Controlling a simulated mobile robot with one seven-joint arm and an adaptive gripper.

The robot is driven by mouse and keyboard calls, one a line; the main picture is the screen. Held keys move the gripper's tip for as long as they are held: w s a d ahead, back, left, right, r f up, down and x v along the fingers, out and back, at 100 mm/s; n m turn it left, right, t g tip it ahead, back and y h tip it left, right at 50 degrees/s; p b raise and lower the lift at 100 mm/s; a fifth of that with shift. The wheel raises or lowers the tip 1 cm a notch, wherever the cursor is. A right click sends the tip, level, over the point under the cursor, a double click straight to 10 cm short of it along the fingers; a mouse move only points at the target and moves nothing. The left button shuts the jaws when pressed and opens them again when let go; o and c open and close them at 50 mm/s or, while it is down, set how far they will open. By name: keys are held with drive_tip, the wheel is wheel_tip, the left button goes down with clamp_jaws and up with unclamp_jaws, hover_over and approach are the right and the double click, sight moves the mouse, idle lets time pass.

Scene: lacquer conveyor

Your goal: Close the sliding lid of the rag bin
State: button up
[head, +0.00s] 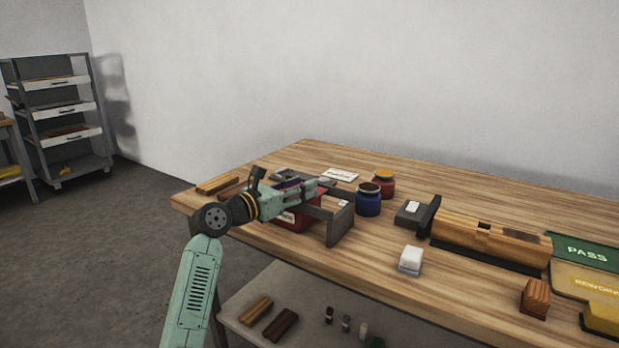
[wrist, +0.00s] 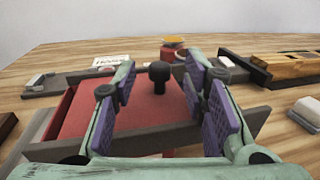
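The rag bin is a red box (head: 290,219) at the table's near left side, in a dark grey frame (head: 341,226). The wrist view shows its red top (wrist: 152,110), with a black knob (wrist: 159,73) standing up from it. My gripper (head: 304,190) is over the bin and hides much of it in the head view. In the wrist view my gripper (wrist: 162,88) is open, its purple pads apart on either side of the knob, with gaps at both sides. I cannot tell how far the lid is slid.
Behind the bin stand a blue jar (head: 368,203) and a red jar (head: 384,184). A white block (head: 410,258) and a long wooden piece (head: 480,236) lie to the right. Wooden strips (head: 218,184) lie at the left table edge. The front middle is clear.

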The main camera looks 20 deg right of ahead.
drive_tip(key=shift+p+x, duration=0.35)
drive_tip(key=shift+x, duration=1.45)
drive_tip(key=shift+c, duration=0.5)
clamp_jaws()
drive_tip(key=shift+w+a, duration=0.1)
